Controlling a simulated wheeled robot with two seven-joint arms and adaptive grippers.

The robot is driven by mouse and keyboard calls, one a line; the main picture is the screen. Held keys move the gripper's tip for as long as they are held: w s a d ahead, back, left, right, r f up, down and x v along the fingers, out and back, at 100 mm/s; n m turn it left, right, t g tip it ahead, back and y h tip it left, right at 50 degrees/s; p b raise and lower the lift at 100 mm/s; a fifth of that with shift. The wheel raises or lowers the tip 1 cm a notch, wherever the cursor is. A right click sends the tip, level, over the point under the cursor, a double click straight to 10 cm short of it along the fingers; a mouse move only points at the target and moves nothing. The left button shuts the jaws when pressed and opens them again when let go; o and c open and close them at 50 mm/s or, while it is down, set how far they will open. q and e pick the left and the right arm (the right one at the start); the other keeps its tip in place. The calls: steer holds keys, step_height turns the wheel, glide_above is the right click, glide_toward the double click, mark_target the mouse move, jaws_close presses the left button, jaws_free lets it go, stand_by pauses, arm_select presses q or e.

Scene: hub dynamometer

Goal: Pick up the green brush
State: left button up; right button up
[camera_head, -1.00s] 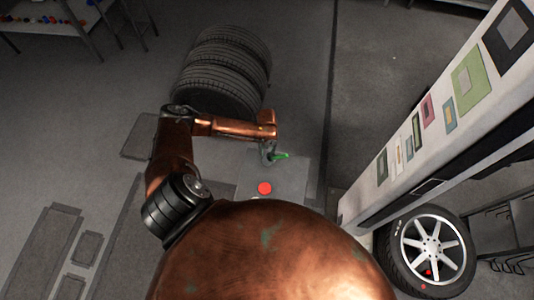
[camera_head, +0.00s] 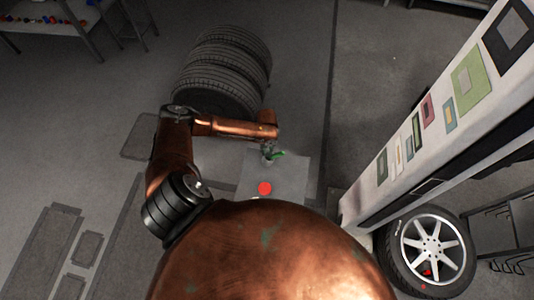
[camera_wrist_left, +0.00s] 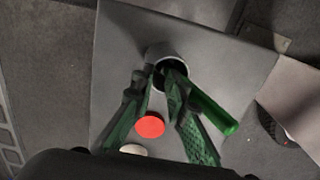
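The green brush (camera_wrist_left: 214,112) leans out of a grey cup (camera_wrist_left: 163,54) with a dark inside, its rounded end pointing to the lower right in the left wrist view. In the head view the brush (camera_head: 278,154) is a small green piece by my left gripper (camera_head: 268,153). In the wrist view my left gripper (camera_wrist_left: 160,82) has its two fingers apart, with tips near the cup's rim. The brush shows to the right of the right finger, not between the fingers. Whether that finger touches it, I cannot tell. The brush's lower end is hidden. My right gripper is not in view.
The cup stands on a grey surface (camera_wrist_left: 118,50) with a red disc (camera_wrist_left: 150,126) and a pale disc (camera_wrist_left: 134,149). Stacked tyres (camera_head: 222,70) stand behind my left arm. A pale panel (camera_head: 440,115) and a wheel (camera_head: 432,245) are at the right.

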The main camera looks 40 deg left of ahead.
arm_select(q)
steer(key=o, duration=0.5)
steer(key=shift+o, duration=0.2)
step_height(320, 180, up, 7)
steer(key=shift+s+d, duration=0.2)
steer(key=shift+d, duration=0.1)
steer(key=shift+r, duration=0.4)
steer(key=shift+c, duration=0.6)
